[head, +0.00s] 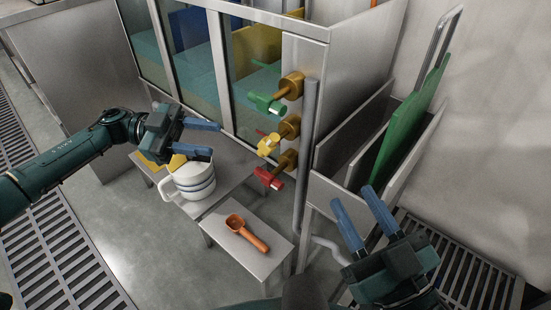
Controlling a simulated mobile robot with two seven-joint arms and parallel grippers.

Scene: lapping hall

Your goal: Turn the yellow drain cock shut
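The yellow drain cock (268,144) sits on a brass fitting (289,127) on the narrow steel side of the tank. It is the middle of three cocks, with a green cock (267,103) above and a red cock (268,178) below. I cannot tell from this view whether it is turned open or shut. My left gripper (214,140) is open and empty, to the left of the yellow cock and above a white jug. My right gripper (357,209) is open and empty, low on the right, apart from the cocks.
The white jug with blue bands (194,181) stands on a low steel bench (226,172). An orange scoop (246,233) lies on a lower step. A vertical grey pipe (304,165) runs right beside the cocks. A green board (403,127) stands in a steel rack at right.

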